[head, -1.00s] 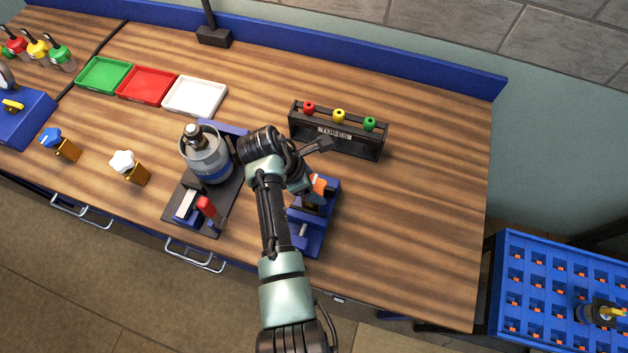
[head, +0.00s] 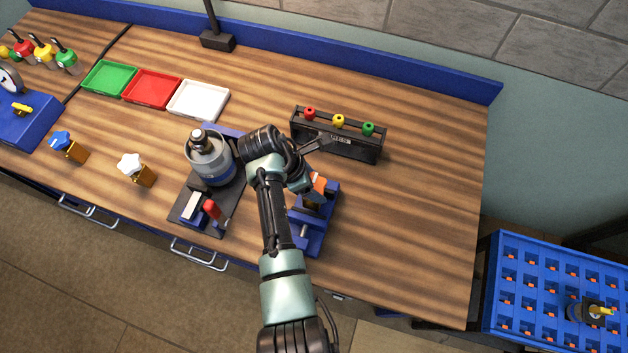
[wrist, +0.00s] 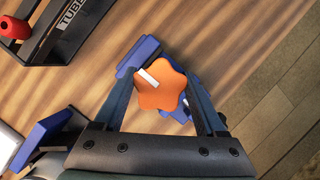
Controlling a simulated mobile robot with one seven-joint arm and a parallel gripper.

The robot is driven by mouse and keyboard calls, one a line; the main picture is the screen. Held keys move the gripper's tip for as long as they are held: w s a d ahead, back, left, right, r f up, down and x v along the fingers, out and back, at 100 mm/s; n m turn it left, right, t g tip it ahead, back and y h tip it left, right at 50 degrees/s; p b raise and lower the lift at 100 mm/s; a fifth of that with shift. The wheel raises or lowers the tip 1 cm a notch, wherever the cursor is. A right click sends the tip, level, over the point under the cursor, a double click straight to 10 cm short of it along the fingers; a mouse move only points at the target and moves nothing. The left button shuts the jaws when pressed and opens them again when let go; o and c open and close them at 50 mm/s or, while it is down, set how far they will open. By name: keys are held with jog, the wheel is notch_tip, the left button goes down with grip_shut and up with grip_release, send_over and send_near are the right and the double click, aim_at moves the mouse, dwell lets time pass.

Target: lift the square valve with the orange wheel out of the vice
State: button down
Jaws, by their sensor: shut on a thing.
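The orange wheel (wrist: 160,84) of the square valve shows between the two fingers of my gripper (wrist: 164,88) in the wrist view. In the head view the orange wheel (head: 319,184) shows just right of my gripper (head: 310,186). My gripper is shut on the valve. The blue vice (head: 312,236) stands on the bench below it, and its blue parts (wrist: 140,52) show behind the wheel in the wrist view. The valve's body is mostly hidden by the wheel and my gripper, and I cannot tell whether it still sits between the vice jaws.
A black tube rack (head: 350,146) with red, yellow and green tops stands behind the vice. A press (head: 210,160) stands at left. Two more valves with a white wheel (head: 130,166) and a blue wheel (head: 60,142) lie farther left. The bench right of the vice is clear.

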jog(key=shift+r+p, duration=2.3)
jog(key=shift+r, duration=0.1)
jog(key=shift+f, duration=0.1)
